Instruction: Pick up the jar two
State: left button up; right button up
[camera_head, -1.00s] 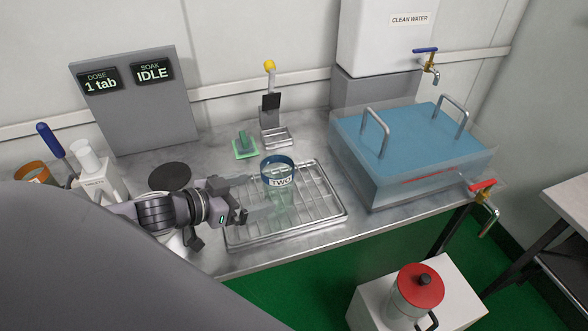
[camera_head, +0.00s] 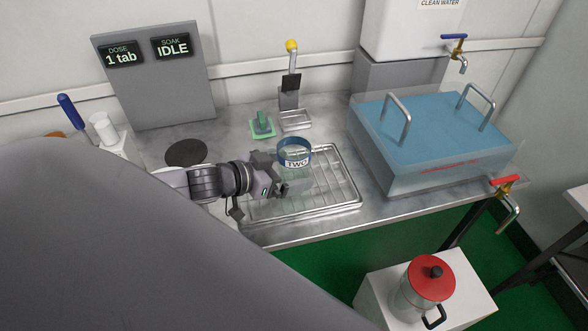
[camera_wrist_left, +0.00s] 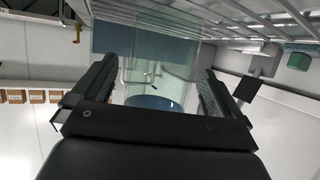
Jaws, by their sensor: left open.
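Jar two (camera_head: 297,162) is a clear jar with a blue rim and a white "TWO" label. It stands upright on the wire drying rack (camera_head: 345,204). My left gripper (camera_head: 274,175) reaches in from the left at the jar's side, its fingers pointing at it. In the left wrist view the picture is upside down, and the clear jar (camera_wrist_left: 160,65) shows between the two open fingers of my left gripper (camera_wrist_left: 158,80). The jaws are apart with the jar between or just ahead of them; contact cannot be told. My right gripper does not show.
A green block tool (camera_head: 262,126) and a stand with a yellow knob (camera_head: 292,46) are behind the jar. A clear tank with blue contents (camera_head: 420,135) stands to the right. A black disc (camera_head: 186,152) lies left. A red-lidded jug (camera_head: 431,280) stands lower, in front.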

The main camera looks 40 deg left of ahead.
pick_arm(q)
jog(key=shift+x, duration=0.95)
jog(key=c, duration=1.2)
